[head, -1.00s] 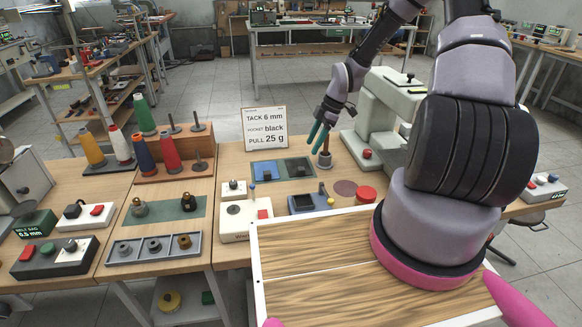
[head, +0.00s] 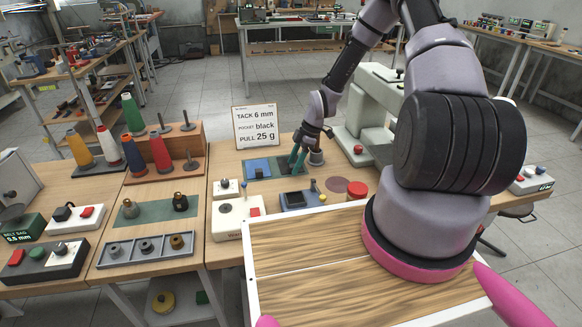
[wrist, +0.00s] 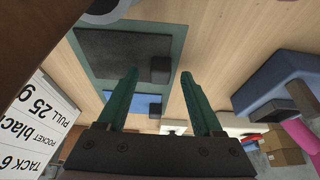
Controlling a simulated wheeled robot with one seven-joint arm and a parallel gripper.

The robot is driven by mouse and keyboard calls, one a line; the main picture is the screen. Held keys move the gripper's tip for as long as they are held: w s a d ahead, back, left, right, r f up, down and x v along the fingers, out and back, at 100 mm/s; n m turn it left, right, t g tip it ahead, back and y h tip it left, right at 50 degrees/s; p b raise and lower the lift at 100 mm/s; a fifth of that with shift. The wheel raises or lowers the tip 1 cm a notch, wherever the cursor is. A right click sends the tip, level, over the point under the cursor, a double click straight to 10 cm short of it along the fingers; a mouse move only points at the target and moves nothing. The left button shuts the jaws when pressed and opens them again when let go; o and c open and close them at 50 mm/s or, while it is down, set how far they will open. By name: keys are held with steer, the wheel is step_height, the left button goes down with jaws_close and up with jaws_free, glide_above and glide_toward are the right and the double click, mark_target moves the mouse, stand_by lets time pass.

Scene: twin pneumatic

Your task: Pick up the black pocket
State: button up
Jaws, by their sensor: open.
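The black pocket (head: 283,168) is a flat dark square on a green mat (head: 268,178), right of the blue pocket (head: 257,167) in the head view. In the wrist view the black pocket (wrist: 112,52) lies on the mat, with a small dark block (wrist: 160,70) at its edge. The blue pocket (wrist: 147,104) shows between and behind my fingers there. My gripper (head: 297,157) has green fingers and hangs at the black pocket's right side, partly covering it. In the wrist view my gripper (wrist: 158,74) is open and empty. I cannot tell its exact height over the mat.
A sign (head: 256,127) stands behind the mat. A blue-grey device with a lever (head: 297,199) is in front, with a red button (head: 357,189) to its right. A pale machine (head: 365,125) stands to the right. A spool rack (head: 165,150) is at left.

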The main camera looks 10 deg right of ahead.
jaws_close()
steer(key=shift+r, duration=0.1)
